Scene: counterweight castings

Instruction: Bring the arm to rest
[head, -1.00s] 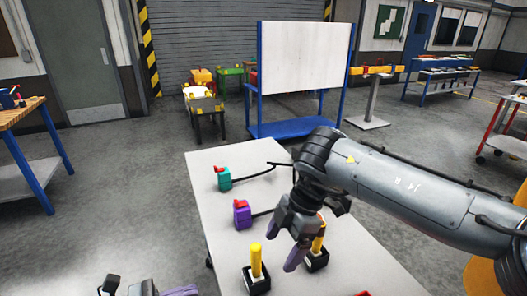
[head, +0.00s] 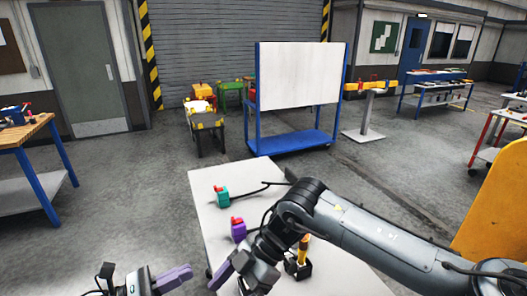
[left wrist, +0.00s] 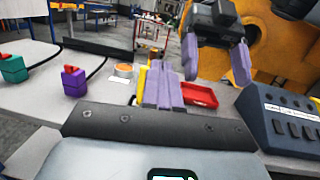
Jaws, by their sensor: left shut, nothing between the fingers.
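My left gripper (head: 188,272) shows at the bottom left of the head view, off the left side of the table. Its purple fingers lie together, shut and empty; they also show in the left wrist view (left wrist: 160,88). My right gripper (head: 222,277) is close by to the right, at the table's left edge, reaching in on the arm from the right. In the left wrist view (left wrist: 216,76) its two purple fingers stand apart with nothing between them.
The pale table (head: 213,188) carries a teal block (head: 222,197), a purple block (head: 238,232) and a yellow post on a black base (head: 298,268), partly hidden by my right arm. A red tray (left wrist: 200,95) and a grey panel box (left wrist: 280,120) show in the left wrist view.

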